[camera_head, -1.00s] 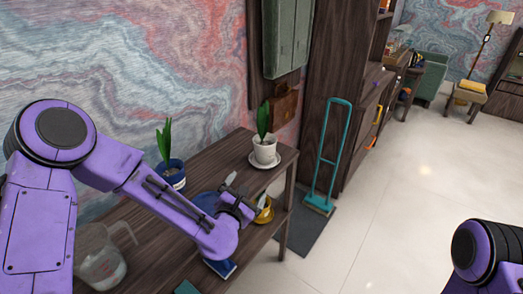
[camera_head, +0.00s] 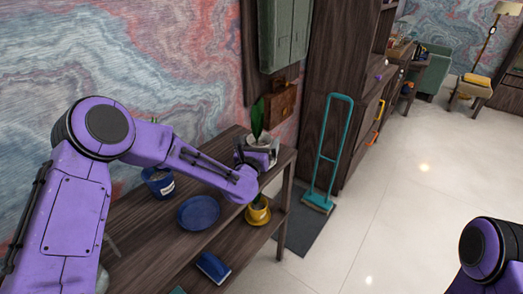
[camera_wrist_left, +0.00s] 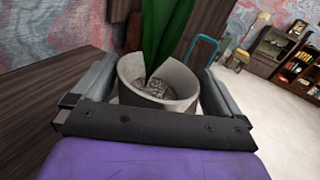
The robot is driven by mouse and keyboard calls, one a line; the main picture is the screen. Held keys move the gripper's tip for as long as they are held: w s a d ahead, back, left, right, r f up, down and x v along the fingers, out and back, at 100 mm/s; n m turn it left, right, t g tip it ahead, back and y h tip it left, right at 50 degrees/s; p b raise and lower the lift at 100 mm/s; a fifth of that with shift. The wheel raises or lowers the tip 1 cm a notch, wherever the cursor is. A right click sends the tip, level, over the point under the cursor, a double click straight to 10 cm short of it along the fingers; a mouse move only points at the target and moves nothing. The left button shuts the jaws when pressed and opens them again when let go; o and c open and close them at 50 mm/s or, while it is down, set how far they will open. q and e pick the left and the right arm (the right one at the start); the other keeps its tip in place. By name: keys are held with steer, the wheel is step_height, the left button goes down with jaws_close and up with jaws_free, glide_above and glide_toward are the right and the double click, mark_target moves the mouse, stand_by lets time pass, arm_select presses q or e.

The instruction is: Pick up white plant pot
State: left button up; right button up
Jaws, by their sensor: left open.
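The white plant pot (camera_head: 262,141) with a green leafy plant stands at the far end of the wooden table, partly hidden behind my left gripper (camera_head: 257,154). In the left wrist view the pot (camera_wrist_left: 178,72) sits between the two open fingers of the left gripper (camera_wrist_left: 158,92), its rim tilted in the picture and soil visible inside. I cannot tell whether the fingers touch it. Only part of my right arm shows at the lower right; its gripper is out of view.
A blue plate (camera_head: 198,213) and a blue pot (camera_head: 158,183) are on the tabletop (camera_head: 130,225). A yellow pot (camera_head: 258,213) and a blue object (camera_head: 213,267) are on the lower shelf. A teal cart (camera_head: 330,155) stands right of the table.

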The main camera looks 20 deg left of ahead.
arm_select(q)
steer(key=shift+a, duration=0.1)
steer(key=c, duration=1.3)
steer(key=shift+r, duration=0.1)
